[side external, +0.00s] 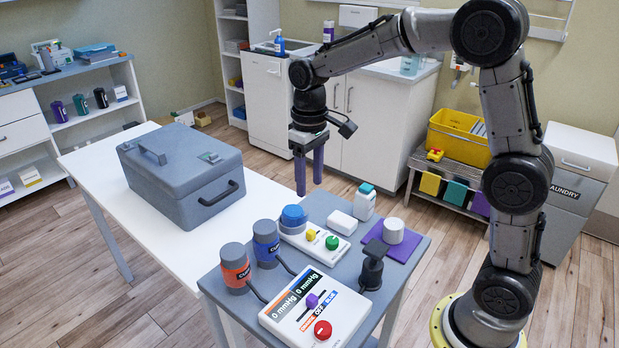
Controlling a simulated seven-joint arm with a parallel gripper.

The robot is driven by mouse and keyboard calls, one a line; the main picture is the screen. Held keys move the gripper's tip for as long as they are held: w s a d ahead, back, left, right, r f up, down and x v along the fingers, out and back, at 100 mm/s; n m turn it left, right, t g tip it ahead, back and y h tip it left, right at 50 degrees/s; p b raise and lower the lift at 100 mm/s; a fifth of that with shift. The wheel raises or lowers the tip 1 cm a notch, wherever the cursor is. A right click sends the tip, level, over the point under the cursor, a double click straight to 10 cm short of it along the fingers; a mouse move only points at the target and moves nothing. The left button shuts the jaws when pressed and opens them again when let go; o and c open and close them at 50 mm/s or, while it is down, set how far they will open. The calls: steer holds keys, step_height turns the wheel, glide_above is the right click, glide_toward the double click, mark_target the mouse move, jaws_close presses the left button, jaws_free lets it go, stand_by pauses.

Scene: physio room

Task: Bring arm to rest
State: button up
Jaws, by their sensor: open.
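My gripper (310,176) hangs pointing down from my raised, bent arm, near the middle of the picture. Its two purple fingers are open with nothing between them. It hangs in front of the white cabinets, above the back part of the grey-topped table (415,262). The fingertips appear clear of the things on the table. My arm arches over from its base at the lower right.
A grey case (181,170) stands on the white table. The grey-topped table holds an orange-banded cuff cylinder (236,268), a blue-banded one (266,243), a pressure panel (315,305), a blue-topped device (316,238), a bottle (364,202) and a purple mat (397,246).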

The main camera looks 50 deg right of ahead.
steer(key=s+r+t, duration=0.4)
steer(key=s+r, duration=0.6)
steer(key=s, duration=0.1)
steer(key=s+f, duration=0.2)
steer(key=s, duration=0.4)
steer(key=s+a+f+t, duration=0.1)
steer(key=s+f, duration=0.1)
steer(key=s, duration=0.4)
steer(key=shift+s+f+t, duration=0.3)
steer(key=shift+s+f, duration=0.05)
steer(key=shift+f, duration=0.05)
steer(key=shift+a, duration=0.1)
stand_by(0.9)
